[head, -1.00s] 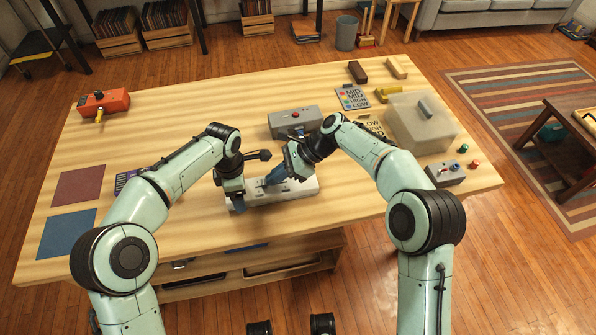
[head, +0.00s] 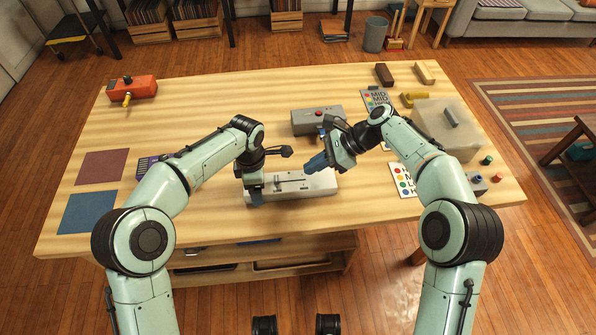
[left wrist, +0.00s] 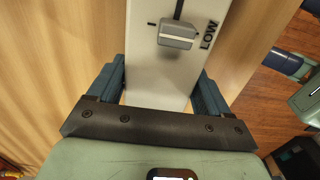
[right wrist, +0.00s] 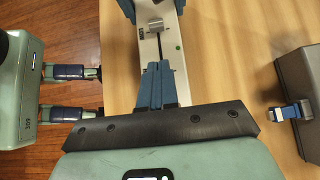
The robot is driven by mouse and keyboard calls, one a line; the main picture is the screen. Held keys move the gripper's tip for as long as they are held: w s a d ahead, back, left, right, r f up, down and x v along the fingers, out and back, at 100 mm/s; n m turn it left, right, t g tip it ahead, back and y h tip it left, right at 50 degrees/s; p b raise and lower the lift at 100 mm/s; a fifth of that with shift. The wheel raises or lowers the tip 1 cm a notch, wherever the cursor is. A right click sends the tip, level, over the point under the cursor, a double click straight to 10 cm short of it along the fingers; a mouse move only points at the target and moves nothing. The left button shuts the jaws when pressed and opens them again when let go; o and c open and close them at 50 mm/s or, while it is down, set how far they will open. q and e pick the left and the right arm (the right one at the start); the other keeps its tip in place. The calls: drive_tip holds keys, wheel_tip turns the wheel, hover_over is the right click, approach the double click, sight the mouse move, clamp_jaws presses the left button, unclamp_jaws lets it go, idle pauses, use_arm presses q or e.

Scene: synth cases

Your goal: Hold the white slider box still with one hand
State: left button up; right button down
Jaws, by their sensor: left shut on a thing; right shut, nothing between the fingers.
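The white slider box (head: 318,183) lies flat near the table's front edge in the head view. My left gripper (head: 256,194) is shut on its left end, a finger along each long side, as the left wrist view (left wrist: 165,85) shows. The slider knob (left wrist: 177,34) sits beside the printed word LOW, near my left fingers; it also shows in the right wrist view (right wrist: 155,28). My right gripper (head: 316,163) is shut and empty near the box's right part. Its closed fingers hide part of the box in the right wrist view (right wrist: 158,85).
A grey box with a red button (head: 307,125) stands just behind my right gripper. A large pale box with a handle (head: 440,133) and printed cards (head: 402,179) are at the right. Red and blue mats (head: 88,213) lie left.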

drive_tip(key=v, duration=0.6)
use_arm(q)
drive_tip(key=o, duration=1.1)
wheel_tip(320, 180, up, 12)
wheel_tip(320, 180, up, 10)
drive_tip(key=p, duration=0.9)
drive_tip(key=shift+p, duration=0.4)
use_arm(e)
wheel_tip(320, 180, up, 11)
drive_tip(key=shift+w, duration=0.45)
